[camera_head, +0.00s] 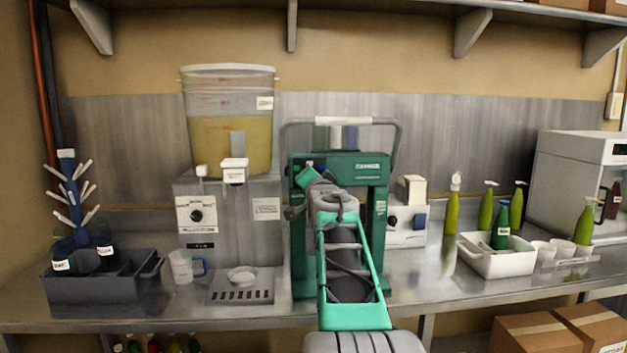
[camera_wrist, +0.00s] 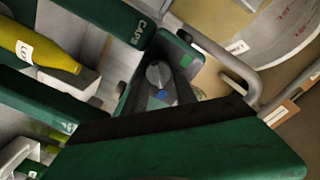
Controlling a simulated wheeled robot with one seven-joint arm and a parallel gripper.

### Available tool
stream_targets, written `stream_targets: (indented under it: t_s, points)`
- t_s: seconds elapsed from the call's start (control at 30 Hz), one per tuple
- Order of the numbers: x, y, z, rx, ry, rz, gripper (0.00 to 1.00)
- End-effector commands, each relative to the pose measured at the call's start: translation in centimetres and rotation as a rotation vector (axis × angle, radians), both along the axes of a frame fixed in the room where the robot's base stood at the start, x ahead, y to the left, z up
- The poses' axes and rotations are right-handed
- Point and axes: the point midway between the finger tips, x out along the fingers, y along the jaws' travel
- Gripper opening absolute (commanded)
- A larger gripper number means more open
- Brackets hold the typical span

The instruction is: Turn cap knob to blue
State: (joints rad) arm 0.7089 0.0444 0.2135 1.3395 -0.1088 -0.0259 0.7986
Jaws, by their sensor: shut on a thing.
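The green capper (camera_head: 340,165) stands at mid-counter, behind my arm in the head view. The wrist view shows its upright marked "CAPS" (camera_wrist: 125,22) and a small grey knob (camera_wrist: 158,74) on a green housing. A blue mark (camera_wrist: 163,95) lies below the knob, and a green mark (camera_wrist: 187,62) lies to its upper right. My gripper (camera_wrist: 161,78) has its dark fingers on either side of the knob, shut on it. I cannot tell exactly where the knob points. The knob and fingertips are hidden by my arm in the head view.
A bucket of yellow liquid (camera_head: 230,140) stands on a grey dispenser (camera_head: 225,215) to the left. A grey handle tube (camera_wrist: 225,62) runs close to the knob's right. Right of the capper are a white box (camera_head: 405,225), green bottles (camera_head: 453,212) and a white tray (camera_head: 497,262).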

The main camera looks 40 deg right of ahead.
Motion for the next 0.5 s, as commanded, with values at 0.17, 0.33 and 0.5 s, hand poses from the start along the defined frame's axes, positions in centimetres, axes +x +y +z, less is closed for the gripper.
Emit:
stream_targets:
  t_s: [0.17,0.33,0.5]
  points:
    - [-0.01,0.02,0.17,-0.002,-0.002,0.000,0.00]
    - [0.00,0.02,0.13,-0.002,-0.002,0.000,0.46]
    - [0.00,0.01,0.06,-0.002,-0.001,0.000,0.55]
